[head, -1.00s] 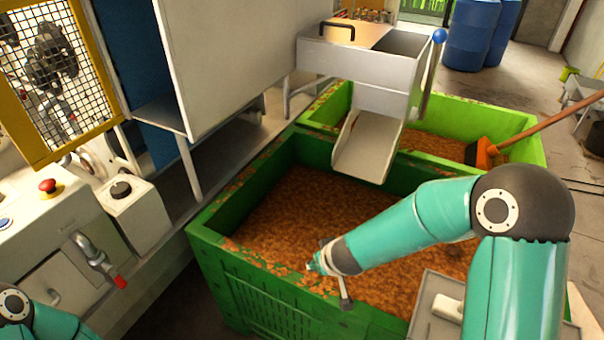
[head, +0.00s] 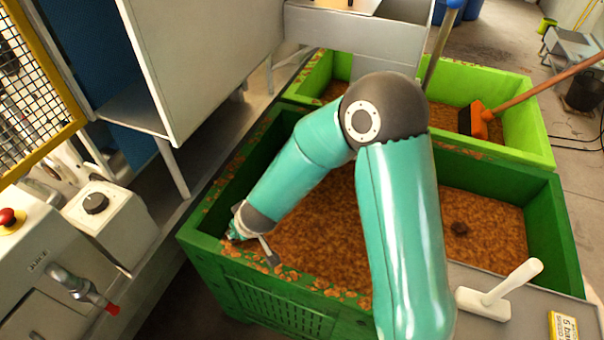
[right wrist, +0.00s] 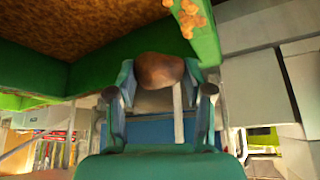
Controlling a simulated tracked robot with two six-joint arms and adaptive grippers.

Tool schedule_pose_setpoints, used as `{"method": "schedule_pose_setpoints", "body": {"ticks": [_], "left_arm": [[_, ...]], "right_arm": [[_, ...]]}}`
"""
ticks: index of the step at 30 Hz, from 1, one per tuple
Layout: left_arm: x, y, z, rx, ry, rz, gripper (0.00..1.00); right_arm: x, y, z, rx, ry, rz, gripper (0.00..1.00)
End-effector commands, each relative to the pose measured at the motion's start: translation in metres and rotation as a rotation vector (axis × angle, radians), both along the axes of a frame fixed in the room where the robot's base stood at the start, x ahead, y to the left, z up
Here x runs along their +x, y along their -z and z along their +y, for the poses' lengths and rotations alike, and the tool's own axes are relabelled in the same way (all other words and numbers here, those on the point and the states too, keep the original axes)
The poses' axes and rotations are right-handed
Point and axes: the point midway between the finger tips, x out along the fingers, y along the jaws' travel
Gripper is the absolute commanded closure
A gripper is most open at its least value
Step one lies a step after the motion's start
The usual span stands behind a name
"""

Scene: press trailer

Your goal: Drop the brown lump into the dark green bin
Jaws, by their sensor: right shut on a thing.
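The brown lump (right wrist: 160,71) is held between the fingers of my right gripper (right wrist: 160,88) in the right wrist view. In the head view my right gripper (head: 250,235) is at the front left corner of the dark green bin (head: 265,308); the held lump cannot be made out there. In the wrist view the bin's green rim (right wrist: 205,35) shows close to the lump, with the brown bin contents at upper left. I cannot tell whether the lump is over the inside or the rim. My left gripper is not in view.
A light green bin (head: 530,140) with an orange brush (head: 480,120) stands behind. A grey surface (head: 515,285) with a white-handled tool is at front right. A press panel (head: 215,70) stands at left.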

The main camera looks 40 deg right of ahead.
Motion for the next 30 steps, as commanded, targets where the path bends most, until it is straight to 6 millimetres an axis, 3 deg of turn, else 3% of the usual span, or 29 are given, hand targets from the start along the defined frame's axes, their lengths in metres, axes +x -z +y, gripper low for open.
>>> {"method": "schedule_pose_setpoints", "body": {"ticks": [9, 16, 20, 24, 27, 30], "left_arm": [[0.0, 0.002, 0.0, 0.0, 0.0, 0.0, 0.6], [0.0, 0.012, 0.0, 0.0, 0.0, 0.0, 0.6], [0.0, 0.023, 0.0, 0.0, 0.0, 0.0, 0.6], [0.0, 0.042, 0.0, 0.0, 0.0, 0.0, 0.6], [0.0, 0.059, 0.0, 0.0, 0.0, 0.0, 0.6], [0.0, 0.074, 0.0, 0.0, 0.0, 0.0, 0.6]], "right_arm": [[0.007, -0.001, 0.006, 0.001, -0.005, -0.002, 0.83], [0.025, -0.007, -0.016, 0.001, 0.125, -0.006, 0.83], [0.038, -0.015, -0.044, 0.001, 0.274, -0.006, 0.83], [0.047, -0.029, -0.092, 0.001, 0.535, -0.01, 0.83], [0.041, -0.04, -0.131, 0.002, 0.792, -0.009, 0.83], [0.023, -0.05, -0.158, 0.002, 1.027, -0.006, 0.83]]}}
